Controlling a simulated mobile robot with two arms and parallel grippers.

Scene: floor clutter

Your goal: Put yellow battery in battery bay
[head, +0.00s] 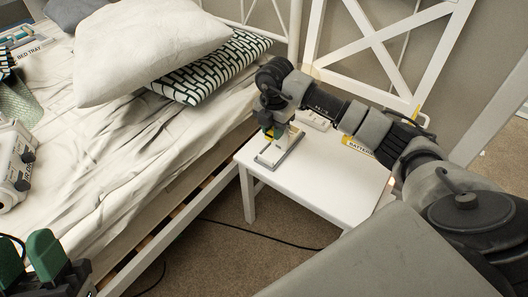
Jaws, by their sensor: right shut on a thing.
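My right gripper (274,132) points down over the small white table. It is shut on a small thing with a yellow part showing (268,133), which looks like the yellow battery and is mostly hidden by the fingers. Just below is a shallow grey-rimmed tray (291,153) lying on the table. I cannot tell whether the held thing touches it. A yellow label reading "BATTER..." (357,146) shows at the table's back right, partly hidden behind my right arm; it may mark the battery bay. My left gripper (28,258), with green fingers apart, is open at the bottom left.
The white table (325,181) has free room at its front. A white object (314,119) lies at its back edge. A bed with a rumpled sheet (120,140) and pillows (150,45) stands to the left. A black cable (250,236) runs over the carpet.

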